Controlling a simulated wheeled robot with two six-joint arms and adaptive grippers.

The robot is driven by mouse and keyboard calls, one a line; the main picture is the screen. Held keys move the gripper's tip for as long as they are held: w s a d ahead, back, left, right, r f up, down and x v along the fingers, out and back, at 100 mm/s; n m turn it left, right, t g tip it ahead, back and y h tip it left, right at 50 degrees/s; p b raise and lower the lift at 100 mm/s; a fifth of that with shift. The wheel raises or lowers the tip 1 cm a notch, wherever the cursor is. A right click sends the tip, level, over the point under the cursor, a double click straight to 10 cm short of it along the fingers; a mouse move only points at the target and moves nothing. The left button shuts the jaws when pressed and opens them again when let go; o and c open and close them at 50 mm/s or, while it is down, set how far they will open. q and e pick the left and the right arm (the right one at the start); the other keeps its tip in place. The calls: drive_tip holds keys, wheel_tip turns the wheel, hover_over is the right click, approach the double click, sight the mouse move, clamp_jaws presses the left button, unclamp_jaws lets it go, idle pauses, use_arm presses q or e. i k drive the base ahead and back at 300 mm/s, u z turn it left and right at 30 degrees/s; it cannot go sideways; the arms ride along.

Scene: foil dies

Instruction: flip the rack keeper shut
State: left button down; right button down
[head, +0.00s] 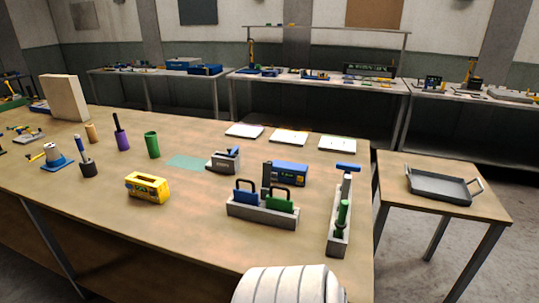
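A long narrow grey rack (333,245) lies near the right end of the wooden table. It holds a green-handled piece (342,215). A grey upright post with a blue bar on top (348,167) stands at its far end; this looks like the keeper, standing up rather than lying along the rack, though I cannot be sure. A wider grey rack (262,215) to its left holds a blue-handled die (246,196) and a green-handled die (279,199). A dark grey upright piece (267,175) rises behind these two. Neither of my grippers is in view.
A blue box (290,173) and a dark grey device (224,161) stand behind the racks. A yellow block (147,187) is to the left. Three white-topped pads lie at the back edge. A side table (470,210) holds a grey tray (440,197).

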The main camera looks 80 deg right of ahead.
sight(267, 168)
drive_tip(key=i, duration=1.2)
drive_tip(key=z, duration=3.75)
